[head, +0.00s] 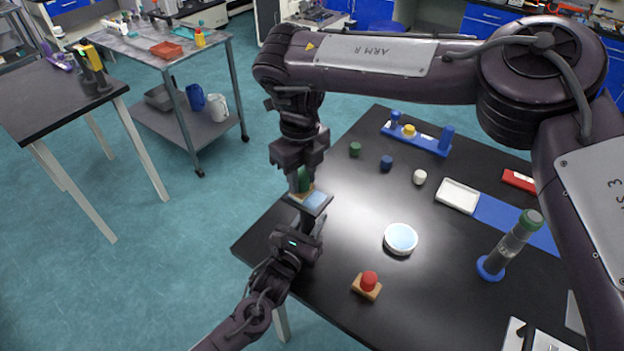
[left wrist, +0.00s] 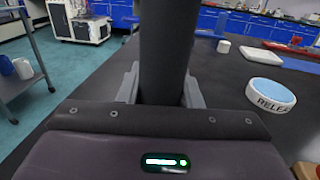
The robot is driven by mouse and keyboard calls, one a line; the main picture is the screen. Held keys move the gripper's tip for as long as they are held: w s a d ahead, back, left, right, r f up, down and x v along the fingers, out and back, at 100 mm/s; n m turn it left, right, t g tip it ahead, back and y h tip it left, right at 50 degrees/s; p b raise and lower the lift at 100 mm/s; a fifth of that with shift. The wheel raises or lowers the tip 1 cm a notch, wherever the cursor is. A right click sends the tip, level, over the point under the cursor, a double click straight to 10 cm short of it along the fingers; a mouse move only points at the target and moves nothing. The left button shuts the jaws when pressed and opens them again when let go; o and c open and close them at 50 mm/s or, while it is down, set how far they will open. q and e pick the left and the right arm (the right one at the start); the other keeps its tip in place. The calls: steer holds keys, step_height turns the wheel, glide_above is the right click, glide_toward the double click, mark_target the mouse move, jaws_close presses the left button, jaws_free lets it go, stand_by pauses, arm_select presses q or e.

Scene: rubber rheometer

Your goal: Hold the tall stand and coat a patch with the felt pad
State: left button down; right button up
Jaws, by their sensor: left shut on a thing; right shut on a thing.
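The tall stand is a dark post (left wrist: 168,50) with a small flat top (head: 322,210) bearing a light blue patch (head: 315,198). My left gripper (head: 305,228) is shut around the post below the top; in the left wrist view the post stands upright between the two fingers. My right gripper (head: 301,176) points down over the stand, shut on a green handle (head: 304,182). A tan edge, seemingly the felt pad, shows below the handle at the patch's left side. I cannot tell whether it touches. A round white dish (head: 400,239) holds light blue material; it also shows in the left wrist view (left wrist: 271,95).
A red knob on a wooden block (head: 367,287) stands near the front edge. Behind are a white tray (head: 458,196), small green (head: 355,149), blue (head: 386,162) and white (head: 420,177) pieces, and a blue rack (head: 430,146).

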steer(key=shift+w+a, duration=0.35)
steer(key=shift+a, duration=0.2)
steer(key=shift+w+a, duration=0.35)
steer(key=shift+a, duration=0.2)
step_height(320, 180, up, 2)
steer(key=shift+w+r, duration=0.1)
steer(key=shift+r, duration=0.05)
steer(key=shift+d+r, duration=0.15)
steer(key=shift+r, duration=2.75)
arm_select(q)
steer(key=c, duration=0.9)
jaws_free()
steer(key=shift+c, duration=0.2)
